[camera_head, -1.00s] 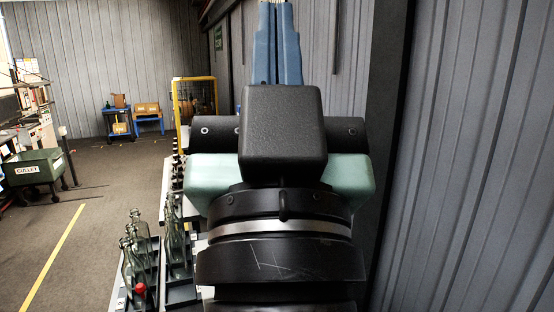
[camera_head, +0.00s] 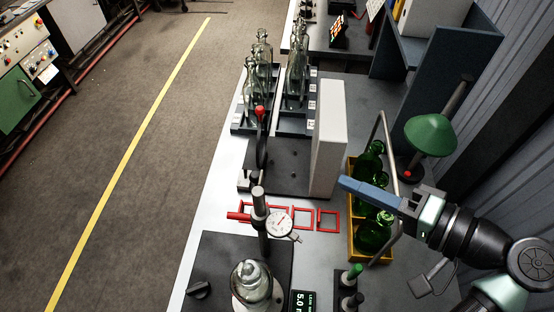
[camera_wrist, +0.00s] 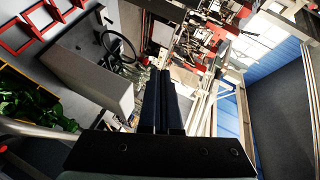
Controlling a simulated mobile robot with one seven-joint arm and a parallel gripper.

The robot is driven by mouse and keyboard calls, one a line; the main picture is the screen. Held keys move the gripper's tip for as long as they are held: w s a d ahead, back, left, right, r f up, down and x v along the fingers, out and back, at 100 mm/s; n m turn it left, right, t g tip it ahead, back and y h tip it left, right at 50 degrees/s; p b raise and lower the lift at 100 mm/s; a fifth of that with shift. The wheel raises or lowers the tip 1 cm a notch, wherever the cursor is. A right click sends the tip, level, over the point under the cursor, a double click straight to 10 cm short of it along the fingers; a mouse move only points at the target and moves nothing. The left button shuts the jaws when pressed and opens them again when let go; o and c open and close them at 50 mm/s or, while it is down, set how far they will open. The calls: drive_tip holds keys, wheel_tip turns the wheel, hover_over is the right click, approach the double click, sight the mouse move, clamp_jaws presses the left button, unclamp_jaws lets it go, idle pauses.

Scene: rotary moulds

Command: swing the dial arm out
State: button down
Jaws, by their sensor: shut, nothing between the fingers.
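The dial gauge (camera_head: 279,225) has a round white face and sits on the right of an upright post (camera_head: 260,212) at the front of the bench. A short red-tipped bar (camera_head: 238,216) sticks out to the post's left. A clear glass piece (camera_head: 252,282) stands below on the dark base plate (camera_head: 215,250). My gripper (camera_head: 343,184) has blue fingers, shut and empty, above the bench by the white upright panel, right of and behind the dial, apart from it. In the wrist view the shut fingers (camera_wrist: 165,88) point past the panel; the dial is not visible there.
A white panel (camera_head: 328,138) stands left of my fingertips. A yellow crate (camera_head: 352,232) of green bottles with a tall metal handle is below my gripper. Red square frames (camera_head: 302,218) lie behind the dial. A green lamp (camera_head: 430,135) stands right. Clear bottles (camera_head: 298,72) stand farther back.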

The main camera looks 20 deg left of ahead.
drive_tip(key=a+f+p, duration=0.4)
drive_tip(key=a+p, duration=0.1)
drive_tip(key=a, duration=0.7)
drive_tip(key=shift+s+a+g+y+p, duration=0.25)
drive_tip(key=shift+a+g+y+p, duration=0.05)
drive_tip(key=shift+p, duration=0.1)
drive_tip(key=shift+s+a+f, duration=0.2)
drive_tip(key=shift+a, duration=0.65)
